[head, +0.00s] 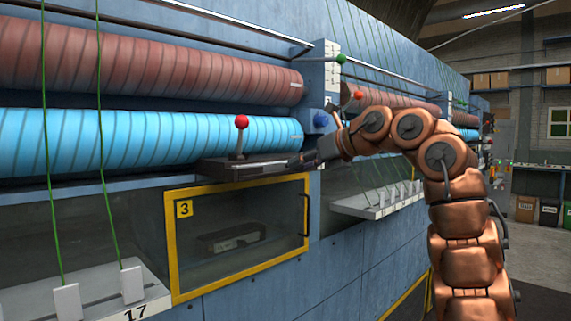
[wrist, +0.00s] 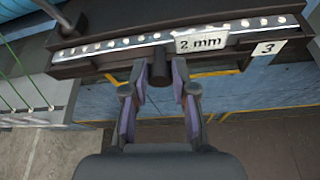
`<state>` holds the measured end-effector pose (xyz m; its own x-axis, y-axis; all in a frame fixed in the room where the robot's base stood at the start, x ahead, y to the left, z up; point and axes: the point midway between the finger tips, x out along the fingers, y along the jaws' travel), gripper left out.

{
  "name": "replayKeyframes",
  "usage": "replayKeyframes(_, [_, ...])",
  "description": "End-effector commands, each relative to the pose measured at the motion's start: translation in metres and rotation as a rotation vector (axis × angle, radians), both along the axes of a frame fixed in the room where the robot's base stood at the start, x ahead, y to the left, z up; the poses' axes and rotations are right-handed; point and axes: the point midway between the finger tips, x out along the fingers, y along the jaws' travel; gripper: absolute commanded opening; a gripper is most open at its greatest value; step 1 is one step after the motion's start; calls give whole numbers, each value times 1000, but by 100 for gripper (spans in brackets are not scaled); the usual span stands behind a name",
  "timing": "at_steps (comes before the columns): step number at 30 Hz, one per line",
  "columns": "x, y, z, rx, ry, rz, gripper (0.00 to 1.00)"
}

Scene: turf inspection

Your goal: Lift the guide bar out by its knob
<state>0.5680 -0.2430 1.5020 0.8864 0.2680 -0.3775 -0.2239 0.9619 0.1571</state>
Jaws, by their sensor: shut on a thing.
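The guide bar is a long dark bar with a shiny strip of pale studs (wrist: 120,41), a "2 mm" label and a "3" tag in the wrist view. Its short dark knob (wrist: 159,68) sticks out between the fingertips of my gripper (wrist: 160,82), which is shut on it. In the head view the dark bar (head: 250,170) lies level above the yellow-framed door, in front of the blue roller. My gripper (head: 318,160) is at its right end there. The grip on the knob is too small to make out in the head view.
A red-ball lever (head: 241,123) stands above the bar. The blue roller (head: 130,140) runs close behind it. Below is a clear door (head: 235,235) marked 3, with a yellow frame. Green yarns (head: 101,120) hang at the left; a white ledge (head: 375,203) lies right of the door.

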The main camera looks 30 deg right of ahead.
Motion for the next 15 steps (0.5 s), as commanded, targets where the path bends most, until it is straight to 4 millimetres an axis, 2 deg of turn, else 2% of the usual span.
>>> replayKeyframes(1, [0, 0, 0, 0, 0, 0, 12])
replayKeyframes(5, [0, 0, 0, 0, 0, 0, 0])
replayKeyframes(15, [0, 0, 0, 0, 0, 0, 0])
